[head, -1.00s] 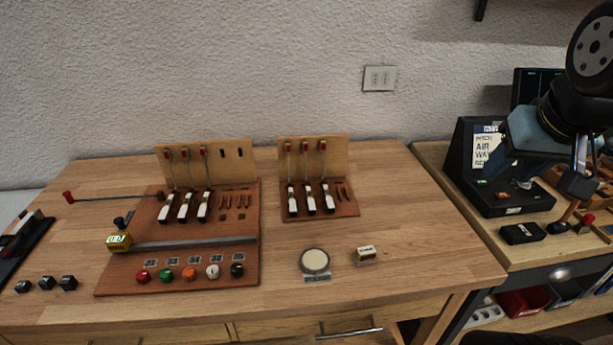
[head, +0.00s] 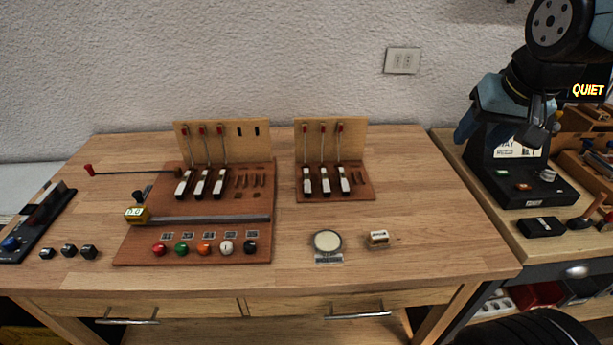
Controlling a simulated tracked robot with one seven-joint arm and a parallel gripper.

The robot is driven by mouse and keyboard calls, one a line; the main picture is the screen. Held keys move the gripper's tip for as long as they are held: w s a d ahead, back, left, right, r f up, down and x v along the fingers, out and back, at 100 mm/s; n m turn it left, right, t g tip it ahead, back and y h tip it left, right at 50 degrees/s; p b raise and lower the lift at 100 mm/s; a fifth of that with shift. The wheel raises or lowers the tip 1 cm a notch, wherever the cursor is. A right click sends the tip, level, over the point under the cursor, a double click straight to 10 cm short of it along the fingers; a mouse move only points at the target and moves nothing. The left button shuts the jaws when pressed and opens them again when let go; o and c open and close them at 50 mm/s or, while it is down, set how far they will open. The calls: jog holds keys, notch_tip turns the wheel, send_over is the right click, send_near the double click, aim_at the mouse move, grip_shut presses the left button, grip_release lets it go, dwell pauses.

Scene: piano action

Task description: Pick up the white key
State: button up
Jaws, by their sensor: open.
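Several white keys with black parts stand in two brown action models on the wooden table. Three of these white keys (head: 202,184) are in the left model (head: 255,210). Three more white keys (head: 325,181) are in the right model (head: 361,193). Each has a thin upright rod with a red tip behind it. I cannot tell which one is the task's key. My gripper (head: 498,132) hangs open at the upper right, over the side bench and well to the right of the keys, with nothing seen between its fingers.
The left board holds a grey rail (head: 205,219), a yellow gauge (head: 137,215) and a row of coloured knobs (head: 205,249). A round disc (head: 327,241) and a small block (head: 379,238) lie near the table front. The table's right side is clear. A black device (head: 525,187) stands under my gripper.

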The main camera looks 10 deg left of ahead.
jog(key=w+a+f, duration=0.3)
jog(key=w+a, duration=0.2)
jog(key=a, duration=0.2)
jog(key=n, duration=0.2)
send_near(307, 186)
jog(key=shift+g, duration=0.3)
jog(key=x, duration=0.4)
jog(key=shift+d, duration=0.1)
jog(key=shift+w+x, duration=0.15)
jog(key=shift+x, duration=1.1)
jog(key=shift+w+x, duration=0.15)
jog(key=shift+x, duration=1.15)
jog(key=shift+r, duration=0.15)
jog(key=shift+c, duration=0.3)
grip_shut()
